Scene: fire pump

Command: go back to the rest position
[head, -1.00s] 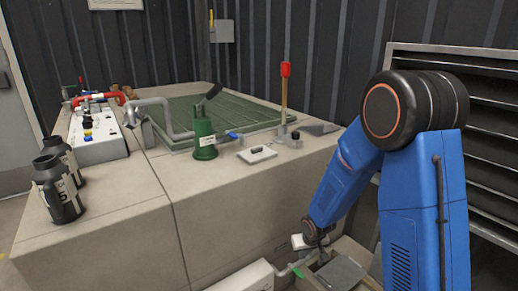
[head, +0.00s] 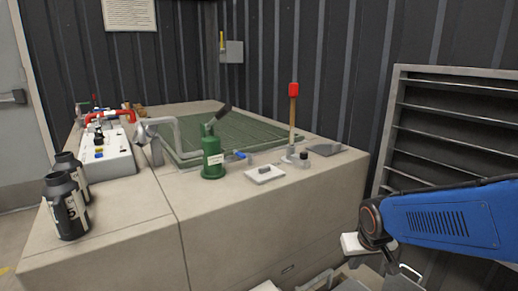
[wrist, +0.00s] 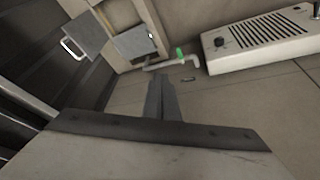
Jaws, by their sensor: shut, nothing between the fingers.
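My gripper (wrist: 163,98) shows in the wrist view with its two grey fingers together and nothing between them. It hangs in the air, apart from the floor fittings beyond it. In the head view my blue arm lies almost level at the right, with its dark wrist joint in front of the louvred panel. The fingertips cannot be made out clearly there. No marker of a rest position shows.
A stone-coloured counter (head: 250,225) carries a green hand pump (head: 212,157), a red-topped lever (head: 293,110) and black bottles (head: 66,207). A louvred panel (head: 450,130) stands behind my arm. In the wrist view are a grilled white box (wrist: 262,42) and a green-handled pipe (wrist: 180,53).

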